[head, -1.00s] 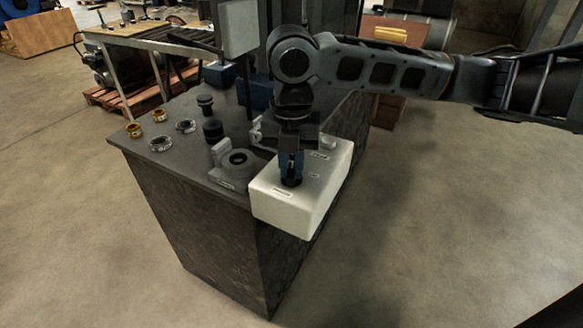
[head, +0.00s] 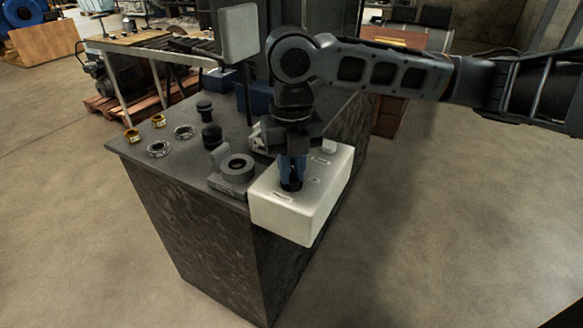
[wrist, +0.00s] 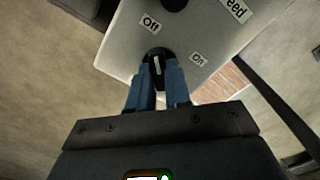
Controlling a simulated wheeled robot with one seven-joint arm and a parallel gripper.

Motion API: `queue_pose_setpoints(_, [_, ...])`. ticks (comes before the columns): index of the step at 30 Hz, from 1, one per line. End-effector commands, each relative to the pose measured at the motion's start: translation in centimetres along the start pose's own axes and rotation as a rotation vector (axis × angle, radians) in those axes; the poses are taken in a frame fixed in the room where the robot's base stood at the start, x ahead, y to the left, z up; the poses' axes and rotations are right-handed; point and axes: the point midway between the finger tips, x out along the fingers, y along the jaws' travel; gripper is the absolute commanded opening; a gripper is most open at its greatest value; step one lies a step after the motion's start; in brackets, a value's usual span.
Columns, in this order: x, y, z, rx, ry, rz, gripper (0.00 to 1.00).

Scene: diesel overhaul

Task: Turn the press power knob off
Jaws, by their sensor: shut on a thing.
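The press control box (head: 279,218) is a white box at the near corner of the dark bench. The power knob (wrist: 148,68) is small, round and black with a white pointer line, beside the "Off" label (wrist: 150,23) and "On" label (wrist: 198,59) in the wrist view. The line runs nearly up the picture, roughly toward the "Off" side. My gripper (wrist: 158,74) has its two blue fingers shut on the knob, one on each side. In the head view my gripper (head: 292,181) points down onto the box, and its fingers partly hide the knob.
A second black knob (wrist: 174,4) sits by a partly cut-off "eed" label (wrist: 235,9). A grey ring-shaped fixture (head: 234,172) stands left of the box. Several brass and steel rings lie farther back on the bench (head: 134,157). Open floor lies to the right.

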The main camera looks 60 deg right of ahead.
Motion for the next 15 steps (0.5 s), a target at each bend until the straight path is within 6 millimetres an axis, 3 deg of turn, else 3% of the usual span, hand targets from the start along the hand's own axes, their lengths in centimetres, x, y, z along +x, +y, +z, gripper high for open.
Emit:
queue_pose_setpoints(6, [-0.09, 0.0, 0.09, -0.001, -0.003, 0.001, 0.0])
queue_pose_setpoints(7, [-0.1, 0.0, 0.09, -0.001, -0.004, 0.001, 0.19])
queue_pose_setpoints(15, [-0.05, 0.0, 0.05, 0.0, -0.002, 0.0, 0.44])
